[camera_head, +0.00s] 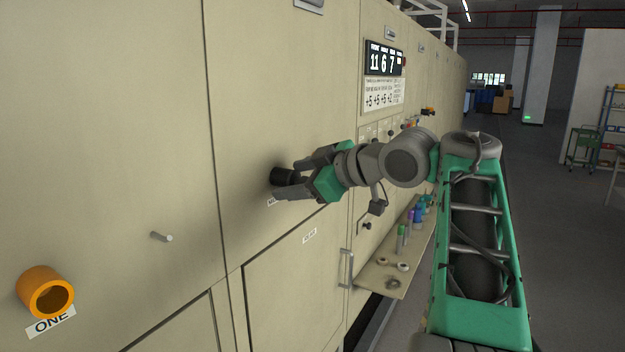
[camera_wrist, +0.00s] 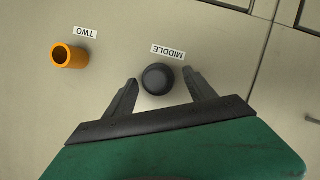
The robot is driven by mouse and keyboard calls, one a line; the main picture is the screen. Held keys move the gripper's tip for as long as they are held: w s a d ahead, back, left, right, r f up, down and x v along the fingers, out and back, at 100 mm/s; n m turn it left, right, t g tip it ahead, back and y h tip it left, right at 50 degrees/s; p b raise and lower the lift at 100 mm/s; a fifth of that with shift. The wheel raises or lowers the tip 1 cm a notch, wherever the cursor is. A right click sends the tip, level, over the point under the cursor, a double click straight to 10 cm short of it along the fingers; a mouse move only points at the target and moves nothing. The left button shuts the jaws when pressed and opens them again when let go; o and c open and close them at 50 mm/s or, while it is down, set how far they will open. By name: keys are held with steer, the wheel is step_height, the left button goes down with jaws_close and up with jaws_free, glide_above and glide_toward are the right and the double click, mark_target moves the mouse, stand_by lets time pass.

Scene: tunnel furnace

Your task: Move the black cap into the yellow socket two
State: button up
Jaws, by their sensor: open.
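The black cap (camera_head: 284,176) is on the cream furnace wall at the label MIDDLE. In the wrist view the cap (camera_wrist: 158,79) sits between my gripper's fingertips (camera_wrist: 160,80), with a gap on each side. My gripper (camera_head: 287,177) is open around the cap at the wall in the head view. Yellow socket two (camera_wrist: 70,56) is an orange-yellow hollow cylinder beside the label TWO, to the left of the cap in the wrist view. Its opening looks empty. I cannot make out socket two in the head view.
Another orange socket (camera_head: 47,292), labelled ONE, is on the wall at lower left. A shelf (camera_head: 383,281) with several small coloured items juts out below my arm. A door handle (camera_head: 346,268) is near the shelf.

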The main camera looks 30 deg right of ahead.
steer(key=shift+x, duration=1.15)
jaws_close()
steer(key=s+d, duration=0.1)
steer(key=s, duration=0.2)
steer(key=s+d, duration=0.1)
steer(key=shift+s+d, duration=0.15)
steer(key=shift+d, duration=0.2)
steer(key=shift+d, duration=0.1)
